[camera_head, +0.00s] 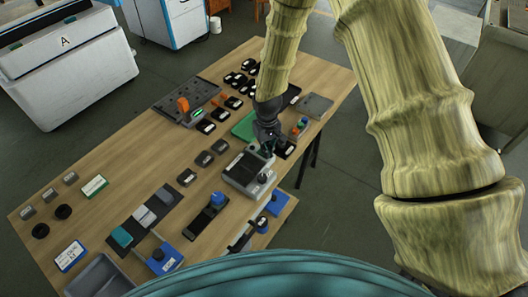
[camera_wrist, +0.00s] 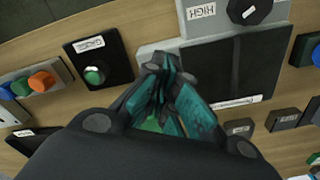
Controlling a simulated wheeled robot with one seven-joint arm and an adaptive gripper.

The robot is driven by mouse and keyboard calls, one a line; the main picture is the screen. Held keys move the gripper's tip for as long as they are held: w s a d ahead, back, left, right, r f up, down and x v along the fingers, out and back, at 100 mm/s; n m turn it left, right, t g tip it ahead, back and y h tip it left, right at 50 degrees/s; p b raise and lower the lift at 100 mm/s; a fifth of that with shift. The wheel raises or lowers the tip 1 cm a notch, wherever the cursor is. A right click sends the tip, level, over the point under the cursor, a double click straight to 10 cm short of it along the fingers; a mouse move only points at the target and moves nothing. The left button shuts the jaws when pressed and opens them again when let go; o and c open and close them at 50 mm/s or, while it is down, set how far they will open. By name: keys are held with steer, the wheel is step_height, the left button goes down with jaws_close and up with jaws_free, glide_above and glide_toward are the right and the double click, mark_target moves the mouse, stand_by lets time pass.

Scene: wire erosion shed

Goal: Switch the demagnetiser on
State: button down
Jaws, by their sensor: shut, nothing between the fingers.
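A grey unit with a dark top plate (camera_head: 246,168) stands near the right edge of the table and looks like the demagnetiser; its own name cannot be read. In the wrist view its plate (camera_wrist: 225,70) fills the upper right, with a black knob (camera_wrist: 250,10) beside a "HIGH" label. A black box with a green knob (camera_wrist: 95,75) and a small unreadable label lies to the left of the fingers. My gripper (camera_head: 267,151) is shut and empty above the far corner of the grey unit; the wrist view shows its teal fingertips (camera_wrist: 158,62) together, hiding part of that corner.
A block with coloured buttons (camera_wrist: 38,80) lies beyond the black box. Bare wood (camera_head: 110,180) shows on the left.

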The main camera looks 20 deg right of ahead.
steer(key=shift+r+p, duration=2.35)
steer(key=shift+r, duration=1.15)
